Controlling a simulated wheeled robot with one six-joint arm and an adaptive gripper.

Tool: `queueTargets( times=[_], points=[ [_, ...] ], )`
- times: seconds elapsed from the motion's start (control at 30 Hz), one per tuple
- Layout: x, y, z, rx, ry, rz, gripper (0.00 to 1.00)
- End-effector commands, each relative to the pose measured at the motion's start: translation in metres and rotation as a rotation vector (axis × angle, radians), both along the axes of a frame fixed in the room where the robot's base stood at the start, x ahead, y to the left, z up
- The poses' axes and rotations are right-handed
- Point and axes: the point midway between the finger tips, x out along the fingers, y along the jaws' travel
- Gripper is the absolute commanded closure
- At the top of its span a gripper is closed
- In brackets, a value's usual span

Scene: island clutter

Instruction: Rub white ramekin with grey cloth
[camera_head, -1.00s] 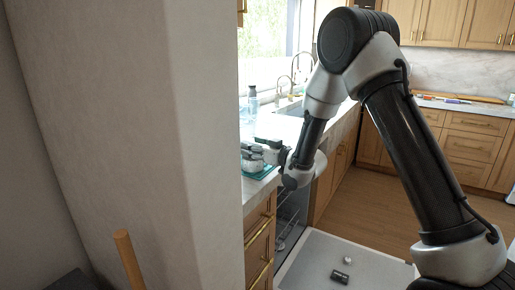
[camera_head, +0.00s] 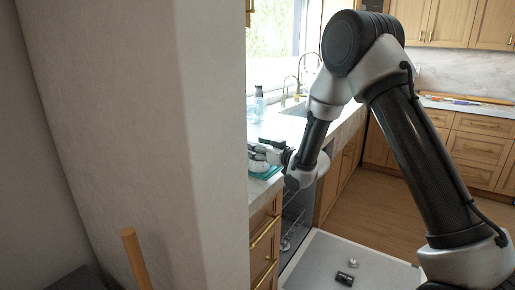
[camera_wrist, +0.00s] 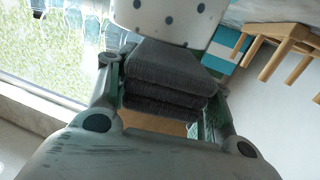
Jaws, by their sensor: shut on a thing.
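My gripper (camera_wrist: 160,85) is shut on the grey cloth (camera_wrist: 165,75), a dark folded pad of stacked layers between its fingers. The white ramekin (camera_wrist: 170,18) with blue-grey dots stands just beyond the cloth at the top of the wrist view, partly cut off. The cloth's far edge meets the ramekin's side in the picture; I cannot tell whether they touch. In the head view my gripper (camera_head: 268,152) is low over the counter's near left end, partly behind the pillar. The cloth cannot be made out there.
A teal tray (camera_head: 268,173) lies on the counter under my gripper. A wooden rack with pegs (camera_wrist: 280,45) and a blue-and-white box (camera_wrist: 222,57) are right of the ramekin. A clear bottle (camera_head: 259,104) stands farther back. The pillar (camera_head: 130,120) blocks the left side.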

Motion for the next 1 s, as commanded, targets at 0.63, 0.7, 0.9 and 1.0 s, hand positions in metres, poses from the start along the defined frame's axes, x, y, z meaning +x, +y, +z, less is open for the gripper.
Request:
queueTargets(
  times=[0.63,0.7,0.9,1.0],
  points=[
    [0.000,0.000,-0.009,0.001,-0.001,0.000,0.73],
    [0.000,0.000,-0.010,0.001,-0.001,0.000,0.73],
    [-0.003,-0.006,-0.010,0.000,0.000,-0.001,0.73],
    [-0.006,-0.015,-0.010,0.000,0.001,-0.003,0.73]
  ],
)
